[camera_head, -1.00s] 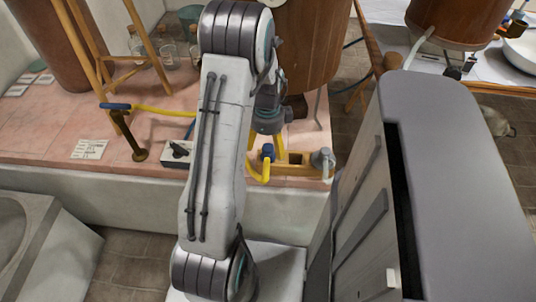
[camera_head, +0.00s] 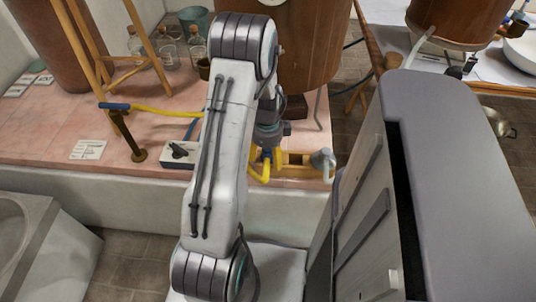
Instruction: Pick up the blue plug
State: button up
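A small blue plug (camera_head: 266,155) sits at the top of a short yellow hose end (camera_head: 260,172), beside a yellow fitting at the front edge of the pink tiled counter. It is mostly hidden by my gripper (camera_head: 268,146), which points down right over it. My fingers are too small and too covered to tell whether they are open or touch the plug. Another blue piece (camera_head: 115,106) lies on top of a brass stand (camera_head: 127,137) at the left, with a yellow hose running from it.
A yellow fitting with a grey handle (camera_head: 323,160) stands just right of my gripper. A switch box (camera_head: 179,153) is to its left. A wooden barrel (camera_head: 315,45) stands behind, and a tall grey cabinet (camera_head: 450,170) at the right front. Bare tiles (camera_head: 60,120) lie at the left.

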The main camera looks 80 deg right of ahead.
aim_at(268, 150)
jog(key=c, duration=0.9)
jog(key=shift+a, duration=0.2)
grip_shut()
jog(key=shift+r, duration=0.55)
notch_tip(268, 150, up, 3)
jog(key=shift+s+d+r+p, duration=0.1)
jog(key=shift+r+p, duration=0.1)
jog(key=shift+p, duration=0.2)
jog(key=s+r+p, duration=0.1)
jog(key=s+r, duration=0.5)
jog(key=s, duration=0.5)
jog(key=shift+s+a+r, duration=0.15)
jog(key=shift+a+r, duration=0.15)
